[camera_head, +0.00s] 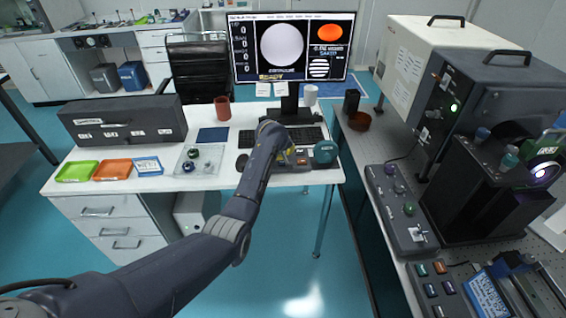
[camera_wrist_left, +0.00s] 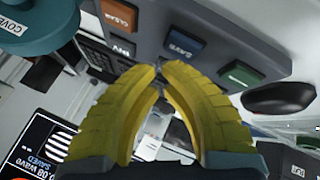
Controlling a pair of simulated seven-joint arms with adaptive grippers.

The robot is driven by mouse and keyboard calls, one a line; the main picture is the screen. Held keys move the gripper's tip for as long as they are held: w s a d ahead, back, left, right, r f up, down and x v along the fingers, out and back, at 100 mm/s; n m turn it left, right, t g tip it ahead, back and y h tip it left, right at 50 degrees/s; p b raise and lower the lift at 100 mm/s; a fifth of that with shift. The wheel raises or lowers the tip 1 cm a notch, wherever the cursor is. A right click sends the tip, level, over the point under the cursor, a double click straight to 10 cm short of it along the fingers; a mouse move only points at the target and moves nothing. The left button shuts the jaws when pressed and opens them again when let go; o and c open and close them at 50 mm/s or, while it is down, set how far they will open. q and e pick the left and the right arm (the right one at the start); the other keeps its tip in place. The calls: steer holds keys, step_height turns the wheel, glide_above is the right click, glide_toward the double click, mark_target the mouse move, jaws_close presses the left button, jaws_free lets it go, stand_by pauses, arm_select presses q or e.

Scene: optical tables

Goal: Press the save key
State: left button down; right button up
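The save key (camera_wrist_left: 184,46) is a blue key on a grey key box (camera_wrist_left: 215,25) in the left wrist view, just beyond my fingertips. An orange clear key (camera_wrist_left: 119,15), a dark key (camera_wrist_left: 123,46) and a green key (camera_wrist_left: 241,75) sit around it. My left gripper (camera_wrist_left: 159,68) has yellow fingers with the tips together and nothing visible held. Whether the tips touch the save key, I cannot tell. In the head view my left gripper (camera_head: 289,157) is over the key box (camera_head: 302,162) at the desk's front edge, partly hiding it. My right gripper is out of view.
A teal round cover (camera_head: 325,152) stands right of the key box. Lab equipment fills the right table.

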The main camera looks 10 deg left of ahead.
arm_select(q)
steer(key=shift+r, duration=0.1)
steer(key=shift+r, duration=2.45)
